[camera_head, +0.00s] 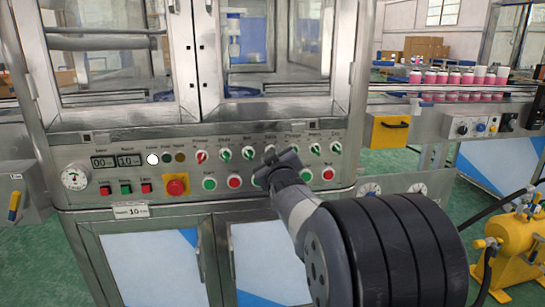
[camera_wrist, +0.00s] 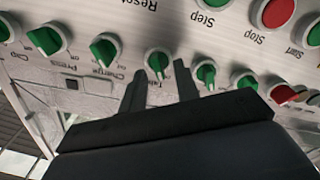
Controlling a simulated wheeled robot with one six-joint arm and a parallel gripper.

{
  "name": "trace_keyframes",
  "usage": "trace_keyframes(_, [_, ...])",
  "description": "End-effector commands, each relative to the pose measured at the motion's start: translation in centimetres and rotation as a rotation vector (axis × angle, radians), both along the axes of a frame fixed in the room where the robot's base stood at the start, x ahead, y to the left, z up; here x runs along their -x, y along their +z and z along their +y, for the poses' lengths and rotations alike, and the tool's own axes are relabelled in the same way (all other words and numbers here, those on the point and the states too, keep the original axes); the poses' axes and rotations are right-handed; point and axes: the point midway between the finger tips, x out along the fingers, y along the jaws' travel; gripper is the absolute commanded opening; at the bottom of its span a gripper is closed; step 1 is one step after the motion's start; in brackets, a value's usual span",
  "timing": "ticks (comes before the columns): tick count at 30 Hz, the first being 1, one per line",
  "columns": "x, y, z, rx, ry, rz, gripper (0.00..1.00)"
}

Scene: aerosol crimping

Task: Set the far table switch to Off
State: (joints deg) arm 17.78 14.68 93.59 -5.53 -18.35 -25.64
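The switch labelled Table (camera_wrist: 158,62) is a green rotary knob in the row on the control panel. In the wrist view its handle looks close to upright, less slanted than the Charge knob's (camera_wrist: 105,48). Its setting is too small to read surely. My gripper (camera_wrist: 161,70) is open, with one fingertip on each side of this knob; I cannot tell whether they touch it. In the head view my gripper (camera_head: 277,158) is at the panel and mostly hides the Table knob.
Neighbouring green knobs stand close on both sides, with a red one (camera_wrist: 285,95) farther along. Below the knobs in the head view are green and red push buttons (camera_head: 234,181) and a red emergency stop (camera_head: 176,186). A yellow box (camera_head: 390,132) is mounted to the right.

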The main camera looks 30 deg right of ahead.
Motion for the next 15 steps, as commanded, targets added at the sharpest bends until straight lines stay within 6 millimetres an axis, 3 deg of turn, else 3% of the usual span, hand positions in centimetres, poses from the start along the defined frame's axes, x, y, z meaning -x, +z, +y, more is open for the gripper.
trace_keyframes(7, [1.7, 0.2, 0.5, 0.000, 0.000, 0.000, 0.30])
trace_keyframes(15, [6.5, 0.2, 1.8, 0.000, 0.000, -0.001, 0.30])
